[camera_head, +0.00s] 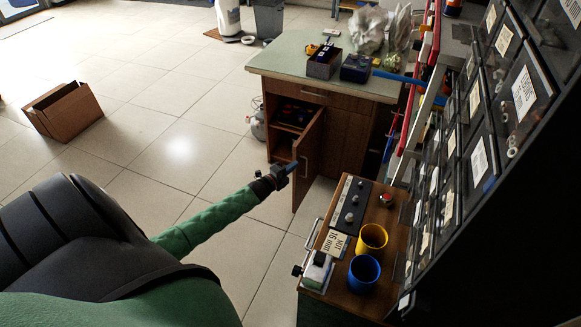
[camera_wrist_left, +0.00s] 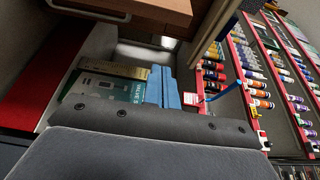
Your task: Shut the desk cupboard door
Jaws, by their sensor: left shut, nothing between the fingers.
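The desk (camera_head: 320,50) has a pale green top and brown wooden front. Its cupboard door (camera_head: 308,158) stands open, swung out toward me, with a metal handle on its face. The dark cupboard inside (camera_head: 291,118) shows to the left of the door, with some items on a shelf. My left gripper (camera_head: 292,167) is shut and empty, at the door's left side by its lower outer part; I cannot tell whether it touches. In the left wrist view the blue fingers (camera_wrist_left: 166,88) are together, below a wooden front with a metal handle (camera_wrist_left: 92,10). My right gripper is not in view.
A wooden bench (camera_head: 385,235) with a yellow cup (camera_head: 371,238), a blue cup (camera_head: 363,272) and a control panel stands right of my left arm. Drawer racks (camera_head: 500,100) line the right. A cardboard box (camera_head: 65,110) lies on the open tiled floor at left.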

